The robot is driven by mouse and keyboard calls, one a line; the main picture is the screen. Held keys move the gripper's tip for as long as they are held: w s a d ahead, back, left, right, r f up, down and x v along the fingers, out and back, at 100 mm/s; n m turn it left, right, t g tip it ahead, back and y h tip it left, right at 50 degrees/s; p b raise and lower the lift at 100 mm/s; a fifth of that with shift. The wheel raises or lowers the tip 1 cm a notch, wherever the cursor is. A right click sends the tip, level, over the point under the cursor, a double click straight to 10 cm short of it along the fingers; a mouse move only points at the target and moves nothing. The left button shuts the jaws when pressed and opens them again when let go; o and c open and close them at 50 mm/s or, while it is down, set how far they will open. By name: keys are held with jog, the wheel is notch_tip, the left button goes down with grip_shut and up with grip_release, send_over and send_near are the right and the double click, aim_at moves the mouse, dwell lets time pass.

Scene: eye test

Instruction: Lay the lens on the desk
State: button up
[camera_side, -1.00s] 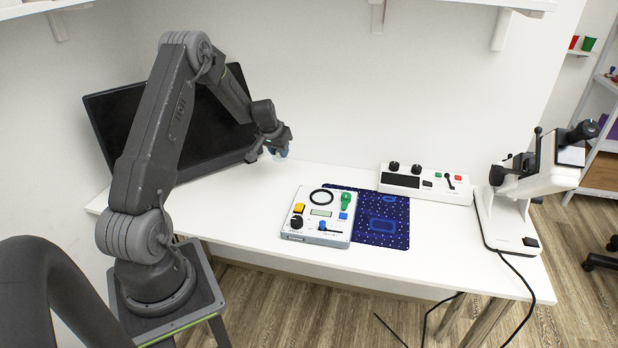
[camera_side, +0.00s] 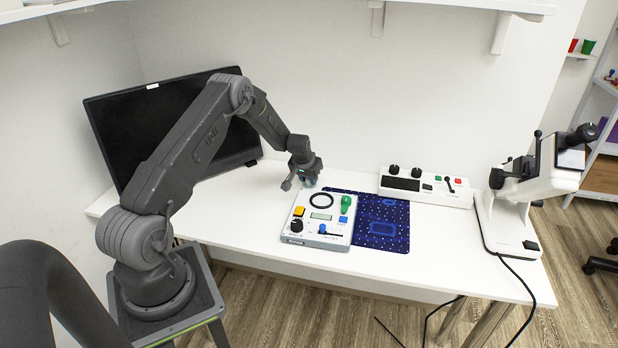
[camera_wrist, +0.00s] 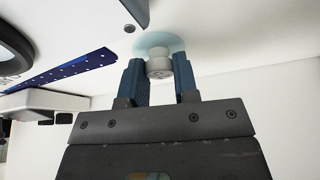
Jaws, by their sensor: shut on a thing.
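My gripper (camera_side: 306,181) is low over the white desk (camera_side: 248,212), just behind the back left corner of the control panel. In the wrist view my gripper (camera_wrist: 160,80) is shut on the grey knob of the lens (camera_wrist: 160,44), between two blue fingers. The lens is a pale blue, clear disc beyond the fingertips. In the side view the lens (camera_side: 309,183) is a small bluish patch under the fingers, mostly hidden. I cannot tell whether it touches the desk.
The white control panel (camera_side: 300,241) with a black ring, knobs and a slider lies close in front, on a blue dotted mat (camera_side: 382,240). A second control box (camera_side: 425,187) and a white instrument (camera_side: 515,205) stand to the right. A dark monitor (camera_side: 110,135) leans behind left. The desk's left front is clear.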

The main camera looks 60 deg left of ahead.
jog(key=o, duration=0.9)
jog(key=v, duration=1.2)
jog(key=s+d+r+m+t, duration=0.1)
jog(key=s+d+r+m, duration=0.15)
jog(key=d+r, duration=0.7)
jog(key=s+d+r+m, duration=0.1)
jog(key=s+d+r, duration=0.3)
jog(key=d+r, duration=0.6)
jog(key=s+d+r+m, duration=0.1)
jog(key=s+d, duration=0.3)
jog(key=s, duration=0.2)
jog(key=s+d+r+m+h, duration=0.1)
jog(key=s+d, duration=0.4)
jog(key=s, duration=0.2)
jog(key=s+d+m+t+h, duration=0.1)
jog(key=s+d, duration=0.4)
jog(key=s, duration=0.1)
jog(key=shift+s+r, duration=0.35)
jog(key=shift+r, duration=0.05)
